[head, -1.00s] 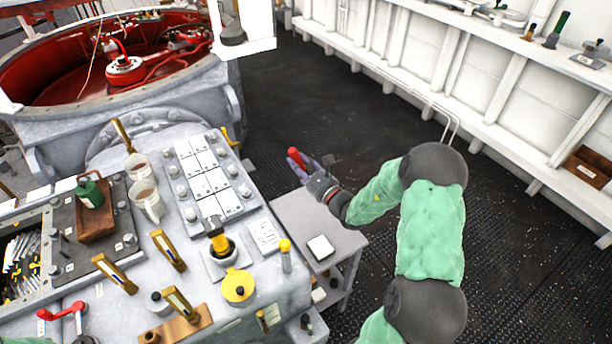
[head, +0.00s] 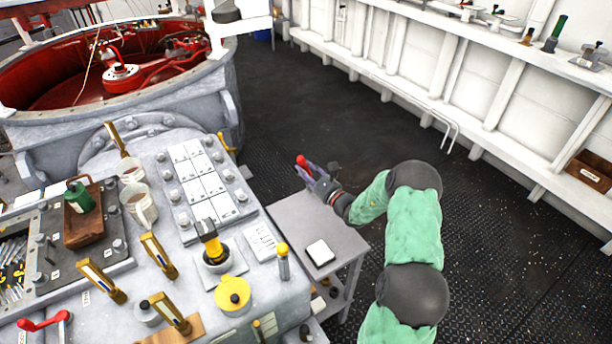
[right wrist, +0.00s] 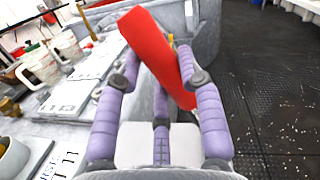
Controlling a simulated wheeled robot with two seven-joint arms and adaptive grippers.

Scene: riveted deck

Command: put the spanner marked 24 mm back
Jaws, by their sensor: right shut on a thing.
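My right gripper (head: 315,178) is raised beyond the far edge of the small grey side table. It is shut on a red bar-shaped thing (head: 302,162). In the right wrist view the red bar (right wrist: 158,50) lies tilted between the purple fingers (right wrist: 160,78). No size mark can be read on it, and I cannot tell whether it is a spanner. Several metallic tools that look like spanners (head: 12,275) lie in a tray at the left edge, too small to read. My left gripper is not in view.
The side table (head: 300,215) bears a small white block (head: 320,252). The grey machine top carries white mugs (head: 140,203), a green bottle (head: 79,197), brass-coloured gauges and a yellow-capped cylinder (head: 283,262). A red-lined round pit (head: 60,90) is behind. The dark deck right of it is clear.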

